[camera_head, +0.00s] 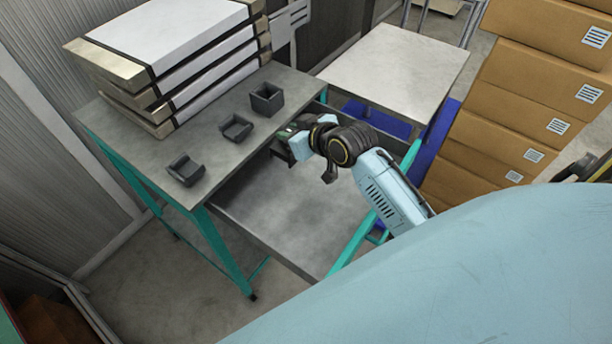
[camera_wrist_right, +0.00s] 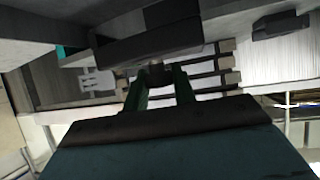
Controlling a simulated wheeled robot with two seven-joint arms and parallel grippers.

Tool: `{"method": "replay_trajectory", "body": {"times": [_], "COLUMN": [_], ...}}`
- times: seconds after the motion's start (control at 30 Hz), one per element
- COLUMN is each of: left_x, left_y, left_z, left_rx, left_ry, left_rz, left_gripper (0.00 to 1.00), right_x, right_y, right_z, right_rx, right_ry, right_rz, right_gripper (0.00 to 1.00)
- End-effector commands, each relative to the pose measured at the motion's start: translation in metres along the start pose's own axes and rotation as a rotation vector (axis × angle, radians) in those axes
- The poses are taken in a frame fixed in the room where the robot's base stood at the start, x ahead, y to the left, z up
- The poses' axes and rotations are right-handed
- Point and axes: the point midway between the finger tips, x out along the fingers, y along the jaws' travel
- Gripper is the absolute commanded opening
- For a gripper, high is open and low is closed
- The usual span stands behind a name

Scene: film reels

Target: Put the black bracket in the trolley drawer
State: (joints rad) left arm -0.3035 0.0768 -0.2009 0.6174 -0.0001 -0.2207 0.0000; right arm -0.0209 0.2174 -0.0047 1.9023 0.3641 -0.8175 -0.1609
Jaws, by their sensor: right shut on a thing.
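My right gripper (camera_head: 288,143) is by the trolley's front edge, over the back of the open trolley drawer (camera_head: 300,205). It is shut on a black bracket, mostly hidden behind the gripper in the head view. In the right wrist view the dark bracket (camera_wrist_right: 150,43) shows at the fingertips (camera_wrist_right: 160,78). The drawer is pulled out and its visible grey floor is bare. My left gripper is not in view.
On the trolley top (camera_head: 210,150) stand a dark notched holder (camera_head: 186,171), a similar one (camera_head: 236,128) and a dark open box (camera_head: 267,100). A stack of white-topped cases (camera_head: 170,45) is behind them. Cardboard boxes (camera_head: 530,95) are stacked at the right.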

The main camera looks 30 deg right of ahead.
Motion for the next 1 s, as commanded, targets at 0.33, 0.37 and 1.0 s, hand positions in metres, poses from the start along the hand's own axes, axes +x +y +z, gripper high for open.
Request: {"method": "replay_trajectory", "body": {"times": [0.33, 0.37, 1.0], "left_x": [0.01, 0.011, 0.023], "left_y": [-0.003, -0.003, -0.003], "left_z": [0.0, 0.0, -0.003], "left_rx": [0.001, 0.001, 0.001], "left_ry": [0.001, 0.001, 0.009], "left_rz": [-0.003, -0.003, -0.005], "left_gripper": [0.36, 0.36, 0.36], "right_x": [0.03, 0.032, 0.057], "right_y": [0.017, 0.017, 0.016], "right_z": [0.045, 0.05, 0.093], "right_rx": [0.013, 0.012, 0.009], "right_ry": [0.008, 0.007, 0.011], "right_rz": [-0.002, -0.002, -0.001], "right_gripper": [0.0, 0.0, 0.0]}}
